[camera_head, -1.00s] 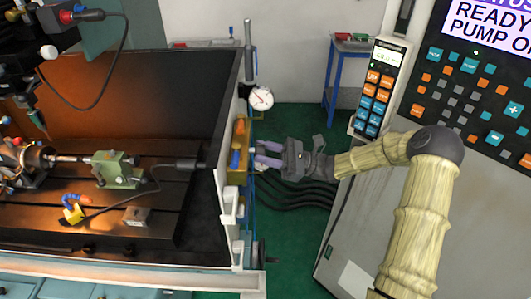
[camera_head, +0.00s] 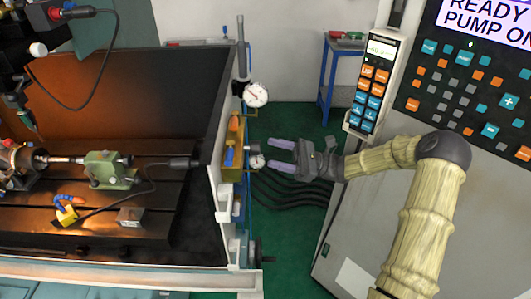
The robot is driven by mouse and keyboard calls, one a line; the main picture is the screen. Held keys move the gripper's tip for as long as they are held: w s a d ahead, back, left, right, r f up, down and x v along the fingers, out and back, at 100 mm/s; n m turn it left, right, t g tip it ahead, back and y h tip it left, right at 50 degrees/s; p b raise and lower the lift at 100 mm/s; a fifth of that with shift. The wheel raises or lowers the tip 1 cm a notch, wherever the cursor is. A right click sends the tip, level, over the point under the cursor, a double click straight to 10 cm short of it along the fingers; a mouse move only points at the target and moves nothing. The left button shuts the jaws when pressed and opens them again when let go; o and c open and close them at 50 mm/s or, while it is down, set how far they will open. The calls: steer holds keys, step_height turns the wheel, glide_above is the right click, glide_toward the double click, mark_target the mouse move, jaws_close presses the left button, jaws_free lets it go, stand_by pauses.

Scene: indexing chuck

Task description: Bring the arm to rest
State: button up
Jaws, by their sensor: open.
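My arm reaches in from the lower right, bent at a dark elbow joint. My gripper (camera_head: 282,157) points left, with its two purple-grey fingers apart and nothing between them. It hangs over the green floor, a little right of the yellow fixture (camera_head: 234,152) on the machine's end wall. A gap shows between the fingertips and that fixture. A small round gauge (camera_head: 257,162) sits beside the fixture, close to the fingertips.
The control cabinet (camera_head: 395,215) with its button panel (camera_head: 470,95) stands to the right, and a pendant (camera_head: 371,90) hangs on its edge. A dial gauge (camera_head: 256,94) is above the gripper. Dark hoses (camera_head: 290,190) run below. The machine bed (camera_head: 130,225) fills the left.

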steer(key=shift+v, duration=1.2)
steer(key=s+a+f+n+g+h+p, duration=0.1)
steer(key=s+a+f+n+g+h, duration=0.1)
steer(key=s+f+n+h, duration=0.3)
steer(key=s+a+f+n+g+h, duration=0.1)
steer(key=s+a+f+h, duration=0.1)
steer(key=s+h, duration=0.55)
steer(key=s+d+r+n+t+h+p, duration=0.1)
steer(key=s+d+r+n+t+h, duration=0.1)
steer(key=s+d+n+t+h, duration=0.1)
steer(key=s+d+r+n+t+h, duration=0.2)
steer(key=s+d+n+t+h, duration=0.1)
steer(key=d+n+h, duration=0.3)
steer(key=shift+s+d+r+t+h+p, duration=0.2)
steer(key=shift+s+d+t+h+p, duration=0.2)
steer(key=shift+d, duration=0.8)
